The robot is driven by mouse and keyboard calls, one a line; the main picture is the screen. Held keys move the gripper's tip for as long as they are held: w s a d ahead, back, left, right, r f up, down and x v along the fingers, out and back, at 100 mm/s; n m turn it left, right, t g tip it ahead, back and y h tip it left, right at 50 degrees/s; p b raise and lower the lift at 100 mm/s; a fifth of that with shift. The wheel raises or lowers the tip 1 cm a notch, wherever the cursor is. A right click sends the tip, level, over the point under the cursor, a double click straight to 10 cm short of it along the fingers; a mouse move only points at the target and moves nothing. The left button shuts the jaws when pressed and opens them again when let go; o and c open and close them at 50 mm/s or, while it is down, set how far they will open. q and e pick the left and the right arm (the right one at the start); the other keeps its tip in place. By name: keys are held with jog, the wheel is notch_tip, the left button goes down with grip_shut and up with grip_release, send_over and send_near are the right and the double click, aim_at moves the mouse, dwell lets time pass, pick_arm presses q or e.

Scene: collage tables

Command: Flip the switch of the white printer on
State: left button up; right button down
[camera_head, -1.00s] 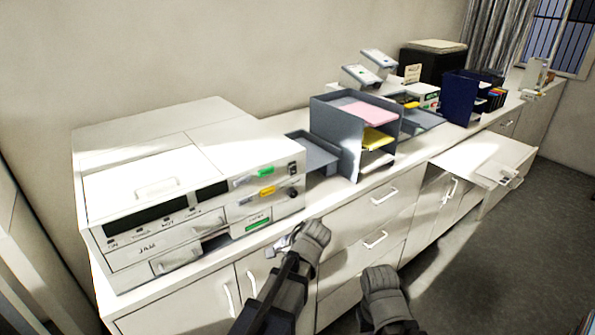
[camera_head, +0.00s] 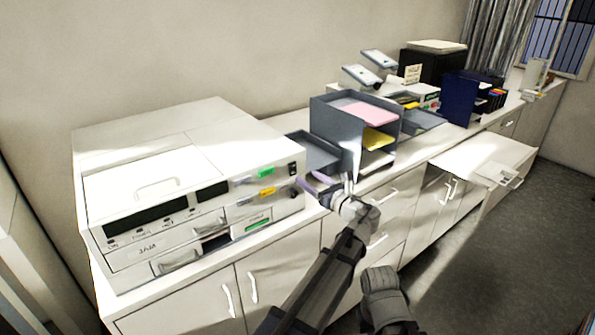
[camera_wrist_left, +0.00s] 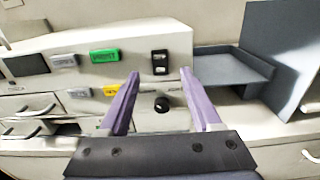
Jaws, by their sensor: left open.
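The white printer (camera_head: 163,160) stands on the counter at the left. A small black rocker switch (camera_head: 293,168) is at the upper right of its front. In the left wrist view the switch (camera_wrist_left: 160,62) appears between my purple fingertips, above a round black knob (camera_wrist_left: 162,105). I cannot tell which way the switch is set. My left gripper (camera_head: 312,183) is open and empty in front of the printer's right end, pointing at the front panel. It looks apart from the switch. Of my right arm, only a grey part shows at the bottom; its fingers are hidden.
A grey paper tray stack (camera_head: 335,127) with pink and yellow paper stands just right of the printer. Green (camera_wrist_left: 105,56) and yellow labelled buttons sit left of the switch. An open white drawer (camera_head: 480,155) juts out farther right.

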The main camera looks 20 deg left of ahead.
aim_at(293, 167)
pick_arm(q)
jog(key=x, duration=0.6)
jog(key=shift+w+a, duration=0.2)
jog(key=shift+a, duration=0.1)
grip_shut()
jog(key=shift+f, duration=0.1)
